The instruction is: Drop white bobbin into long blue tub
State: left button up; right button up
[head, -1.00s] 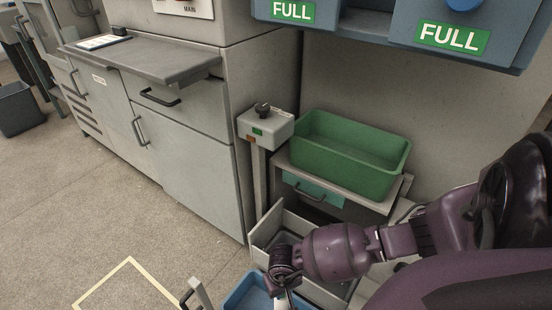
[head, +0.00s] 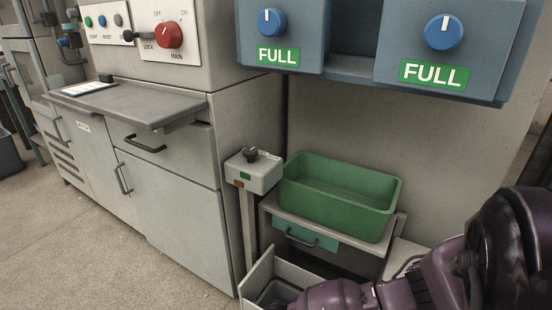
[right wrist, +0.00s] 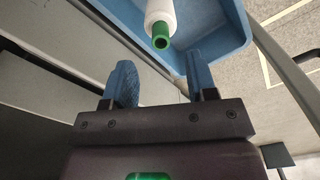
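The white bobbin (right wrist: 159,12) with a green core end (right wrist: 161,39) shows at the top of the right wrist view. It is over or inside the blue tub (right wrist: 228,50); I cannot tell whether it touches the tub's floor. My right gripper (right wrist: 161,82) is open, its two blue fingers apart with nothing between them, and the bobbin is beyond the fingertips. In the head view only my right arm shows at the lower right; its gripper, the bobbin and the blue tub are out of frame. My left gripper is in neither current view.
A green bin (head: 340,205) stands on a small shelf beside a grey control post (head: 253,172). An open grey drawer or box (head: 258,280) is below. Grey cabinets (head: 170,205) stand at left, and blue units marked FULL (head: 434,75) hang above. The floor at left is clear.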

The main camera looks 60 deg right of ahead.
pick_arm(q)
jog(key=shift+d+r+m+g+p, duration=0.15)
jog(key=shift+g+p, duration=0.3)
jog(key=shift+p, duration=0.65)
jog(key=shift+d+f+m+g+p, duration=0.1)
jog(key=shift+d+m+g+p, duration=0.25)
jog(key=shift+p, duration=0.75)
pick_arm(e)
notch_tip(320, 180, up, 11)
pick_arm(q)
jog(key=shift+a, duration=0.1)
pick_arm(e)
jog(key=shift+f, duration=0.1)
